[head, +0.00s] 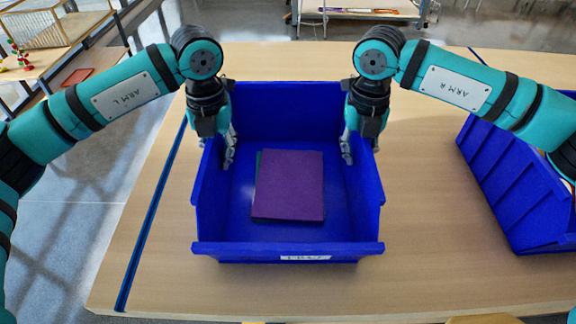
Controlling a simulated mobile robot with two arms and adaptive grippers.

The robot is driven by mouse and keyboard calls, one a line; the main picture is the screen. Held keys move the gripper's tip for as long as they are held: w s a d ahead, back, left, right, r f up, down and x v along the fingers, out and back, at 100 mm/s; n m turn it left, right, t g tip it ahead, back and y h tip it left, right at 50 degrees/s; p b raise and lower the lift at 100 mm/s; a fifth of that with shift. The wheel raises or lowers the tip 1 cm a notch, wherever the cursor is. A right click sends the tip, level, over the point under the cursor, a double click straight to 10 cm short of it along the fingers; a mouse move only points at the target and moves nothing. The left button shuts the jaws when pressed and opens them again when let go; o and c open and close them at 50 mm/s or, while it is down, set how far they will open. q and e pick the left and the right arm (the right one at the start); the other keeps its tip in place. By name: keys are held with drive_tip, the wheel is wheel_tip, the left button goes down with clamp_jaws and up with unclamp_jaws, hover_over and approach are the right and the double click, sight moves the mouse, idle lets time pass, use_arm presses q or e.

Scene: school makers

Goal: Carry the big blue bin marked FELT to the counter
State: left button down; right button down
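The big blue bin (288,112) stands upright on a light wooden table in the middle of the head view. A white label (305,258) on its near face is foreshortened and hard to read. Flat felt sheets, a purple one (290,185) on top with a green edge showing, lie inside. My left gripper (217,150) is at the bin's left wall and my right gripper (361,149) at its right wall, each with fingers reaching down inside. Parts of each hand also show outside the walls. Whether the fingers press on the walls is unclear.
The wooden table (425,235) is bare around the bin. Another blue bin (515,180) stands at the right, cut off by the picture edge. A dark blue strip (150,225) runs along the table's left side. Open floor (75,225) lies to the left.

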use_arm(q)
drive_tip(key=shift+r, duration=0.15)
use_arm(e)
drive_tip(key=shift+r, duration=0.1)
idle(0.4)
